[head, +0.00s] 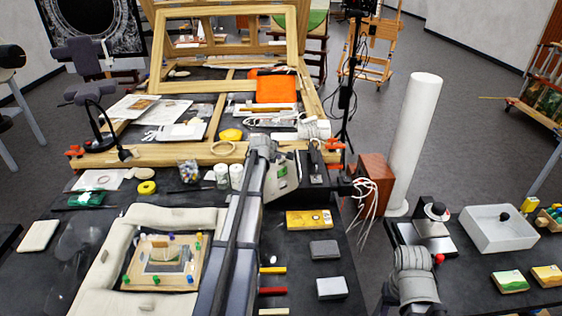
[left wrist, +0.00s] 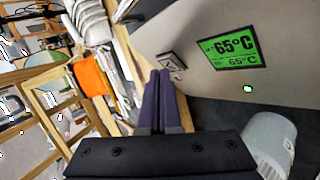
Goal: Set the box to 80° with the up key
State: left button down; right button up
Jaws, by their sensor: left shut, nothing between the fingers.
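The box (left wrist: 215,95) fills the right of the left wrist view as a pale panel. Its green display (left wrist: 230,46) reads 65°C in large figures, with a smaller 65°C below. A small key with a dark mark (left wrist: 170,60) is on the panel, left of the display. My left gripper (left wrist: 163,74) is shut and empty, its dark fingertips close beside the key. I cannot tell if they touch it. In the head view the box (head: 285,182) stands right of my left arm, partly hidden by it. My right gripper does not show.
White jars (head: 237,176) stand left of the box, close to my left arm. A brown wooden box (head: 374,182) with white cables is to the right. A padded tray (head: 100,290) and a yellow packet (head: 309,220) lie on the dark table.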

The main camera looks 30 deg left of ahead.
pick_arm(q)
jog(key=shift+w+d+f+b, duration=0.15)
jog(key=shift+d+f+b, duration=0.05)
jog(key=shift+f+b, duration=0.2)
dwell(0.5)
jog(key=shift+r, duration=0.15)
jog(key=shift+s+a+r+p, duration=0.25)
jog(key=shift+a+r+p, duration=0.15)
jog(key=shift+r+p, duration=0.35)
jog(key=shift+f, duration=0.1)
jog(key=shift+f, duration=0.1)
jog(key=shift+w+d+f+b, duration=0.1)
jog(key=shift+d+f+b, duration=0.1)
jog(key=shift+f+b, duration=0.15)
jog(key=shift+w+d+f+b, duration=0.15)
jog(key=shift+d+f+b, duration=0.05)
jog(key=shift+f+b, duration=0.2)
dwell(0.8)
jog(key=shift+r, duration=0.15)
jog(key=shift+s+a+r+p, duration=0.25)
jog(key=shift+a+r+p, duration=0.15)
jog(key=shift+r+p, duration=0.35)
